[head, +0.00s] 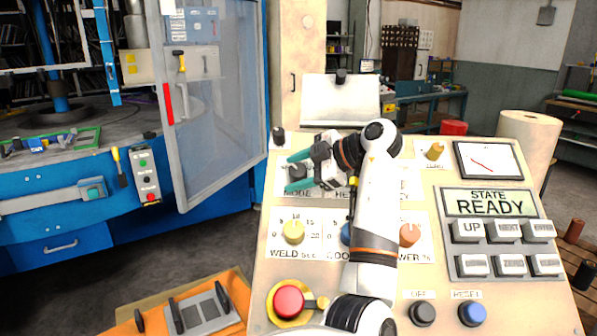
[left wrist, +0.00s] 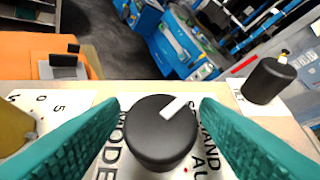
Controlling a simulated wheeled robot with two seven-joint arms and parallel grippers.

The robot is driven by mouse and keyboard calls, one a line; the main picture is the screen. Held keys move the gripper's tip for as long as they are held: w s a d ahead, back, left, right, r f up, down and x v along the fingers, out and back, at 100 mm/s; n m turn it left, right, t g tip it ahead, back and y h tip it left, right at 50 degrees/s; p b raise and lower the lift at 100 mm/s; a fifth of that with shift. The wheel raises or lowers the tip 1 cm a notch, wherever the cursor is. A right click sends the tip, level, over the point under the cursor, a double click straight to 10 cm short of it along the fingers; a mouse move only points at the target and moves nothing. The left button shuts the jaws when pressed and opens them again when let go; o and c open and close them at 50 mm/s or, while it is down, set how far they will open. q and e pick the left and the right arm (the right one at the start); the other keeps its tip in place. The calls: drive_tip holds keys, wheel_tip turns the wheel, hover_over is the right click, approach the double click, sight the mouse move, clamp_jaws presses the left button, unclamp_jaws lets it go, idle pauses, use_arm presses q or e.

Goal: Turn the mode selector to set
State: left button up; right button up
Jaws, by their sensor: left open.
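The mode selector (head: 297,172) is a black round knob on the upper left of the beige panel, with a MODE label under it. My left gripper (head: 300,172) is at it, its teal fingers open on either side of the knob. In the left wrist view the knob (left wrist: 160,135) sits between the two fingertips, with a small gap at each side visible. Its white pointer mark (left wrist: 176,106) points to the upper right of that picture. The printed words around it are partly hidden by the fingers; pieces like "STAND" and "AU" show. My right gripper is not in view.
A yellow knob (head: 293,232) and an orange knob (head: 409,235) sit lower on the panel, with a red button (head: 289,300) below. A display (head: 489,202) reads STATE READY above grey keys. Another black knob (left wrist: 269,80) stands close by the selector.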

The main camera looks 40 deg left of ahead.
use_arm(q)
drive_tip(key=b+v, duration=0.1)
drive_tip(key=v, duration=1.1)
